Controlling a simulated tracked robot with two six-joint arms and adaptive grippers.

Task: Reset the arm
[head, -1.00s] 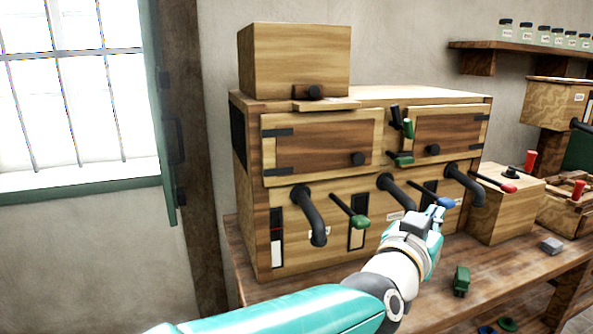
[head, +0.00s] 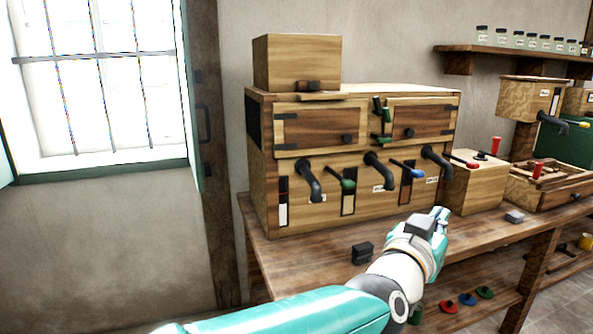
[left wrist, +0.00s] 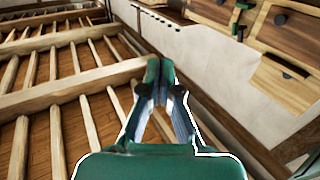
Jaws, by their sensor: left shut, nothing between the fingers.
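My left gripper (head: 438,214), at the end of a teal and white arm, is in front of the workbench (head: 300,262) in the head view. It looks apart from the levers and spouts of the wooden cabinet (head: 330,205). In the left wrist view its green fingers (left wrist: 159,80) meet at the tips with nothing between them. My right gripper is in neither view.
A blue-ended lever (head: 409,170) and a green-ended lever (head: 341,182) stick out of the cabinet. A dark block (head: 362,252) lies on the bench, left of my gripper. A wooden box (head: 474,185) stands right of the cabinet. A barred window (head: 95,75) is at left.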

